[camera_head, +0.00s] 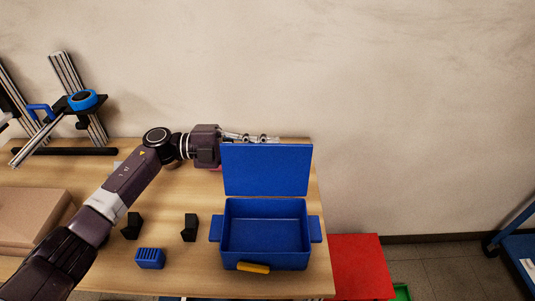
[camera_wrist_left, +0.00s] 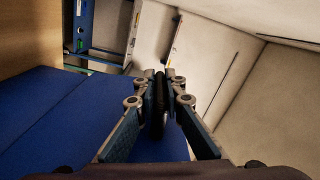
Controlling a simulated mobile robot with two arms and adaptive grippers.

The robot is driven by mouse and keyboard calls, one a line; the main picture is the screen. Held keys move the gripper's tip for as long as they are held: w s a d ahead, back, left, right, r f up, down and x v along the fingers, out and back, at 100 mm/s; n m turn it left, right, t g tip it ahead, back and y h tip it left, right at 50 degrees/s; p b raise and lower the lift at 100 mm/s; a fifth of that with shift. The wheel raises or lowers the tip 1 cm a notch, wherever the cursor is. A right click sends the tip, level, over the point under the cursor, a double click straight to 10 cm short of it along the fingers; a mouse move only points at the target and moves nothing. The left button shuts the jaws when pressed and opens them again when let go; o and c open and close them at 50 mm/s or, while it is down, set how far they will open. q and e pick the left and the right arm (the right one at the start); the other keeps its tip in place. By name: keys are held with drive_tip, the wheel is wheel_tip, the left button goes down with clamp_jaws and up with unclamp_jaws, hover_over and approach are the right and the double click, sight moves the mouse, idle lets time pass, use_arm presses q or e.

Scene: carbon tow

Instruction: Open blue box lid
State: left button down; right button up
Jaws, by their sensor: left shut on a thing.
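The blue box (camera_head: 264,262) stands at the right end of the table, its inside empty and open to view. Its blue lid (camera_head: 266,170) is raised, standing roughly upright at the back of the box. My left gripper (camera_head: 262,139) is at the lid's top edge, reaching in from the left, its fingers partly hidden behind the lid. In the left wrist view the left gripper (camera_wrist_left: 163,85) is shut on the lid's edge, which looks dark between the fingers. The lid's blue face (camera_wrist_left: 60,120) fills the lower left there. My right gripper is out of view.
A yellow piece (camera_head: 253,267) sits at the box front. Black blocks (camera_head: 190,228) and a small blue slotted part (camera_head: 150,258) lie left of the box. A cardboard box (camera_head: 30,215) is farther left. A red container (camera_head: 358,268) is right of the table (camera_head: 175,282).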

use_arm(q)
drive_tip(key=shift+w+f+n, duration=0.35)
drive_tip(key=shift+f+n, duration=0.05)
drive_tip(key=c, duration=2)
unclamp_jaws()
drive_tip(key=shift+r, duration=0.1)
drive_tip(key=a, duration=1.2)
